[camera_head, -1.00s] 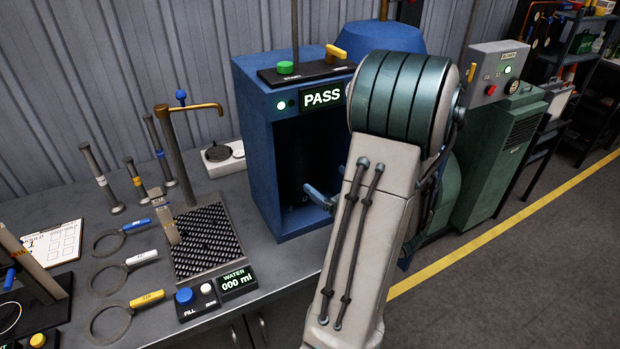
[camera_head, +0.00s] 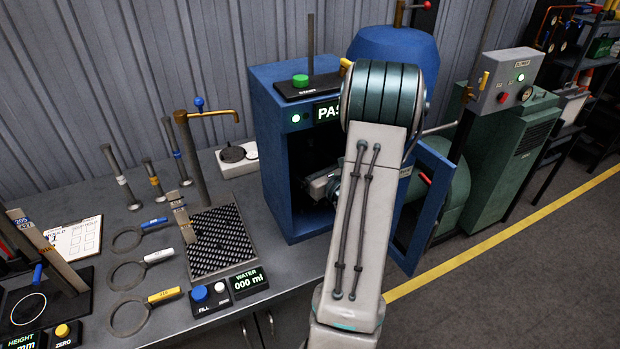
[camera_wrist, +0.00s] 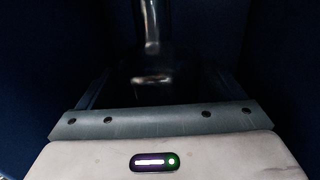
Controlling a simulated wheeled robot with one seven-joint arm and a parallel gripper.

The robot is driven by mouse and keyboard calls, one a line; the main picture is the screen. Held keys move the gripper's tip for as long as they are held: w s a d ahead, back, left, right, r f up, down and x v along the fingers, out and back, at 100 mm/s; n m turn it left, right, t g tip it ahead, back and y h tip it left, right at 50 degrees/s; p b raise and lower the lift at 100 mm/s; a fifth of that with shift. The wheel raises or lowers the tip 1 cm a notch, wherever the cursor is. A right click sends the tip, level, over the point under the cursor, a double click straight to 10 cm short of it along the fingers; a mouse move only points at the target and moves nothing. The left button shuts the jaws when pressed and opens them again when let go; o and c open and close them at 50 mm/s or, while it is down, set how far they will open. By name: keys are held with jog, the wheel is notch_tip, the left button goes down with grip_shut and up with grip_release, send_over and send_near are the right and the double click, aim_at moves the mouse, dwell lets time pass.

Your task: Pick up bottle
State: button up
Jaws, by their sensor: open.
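A dark, glossy bottle (camera_wrist: 152,28) stands upright in the wrist view, at the top middle, inside the blue-walled chamber. Its lower part is dark and hard to make out. In the head view the bottle is hidden in the dark opening of the blue cabinet (camera_head: 277,150). My gripper (camera_head: 318,186) reaches into this opening from the right, partly hidden by my arm. In the wrist view my gripper (camera_wrist: 150,88) is open and faces the bottle, with the finger edges dim. I cannot tell whether the bottle is between the fingers.
The cabinet's blue door (camera_head: 425,200) stands open to the right of my arm. Dark chamber walls lie close on both sides in the wrist view. The bench at left holds a tap (camera_head: 190,150), a drain mat (camera_head: 217,243) and several ring tools (camera_head: 128,275).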

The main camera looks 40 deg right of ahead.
jog(key=shift+w, duration=0.65)
jog(key=c, duration=1.8)
jog(key=shift+c, duration=0.4)
jog(key=shift+s+r, duration=0.1)
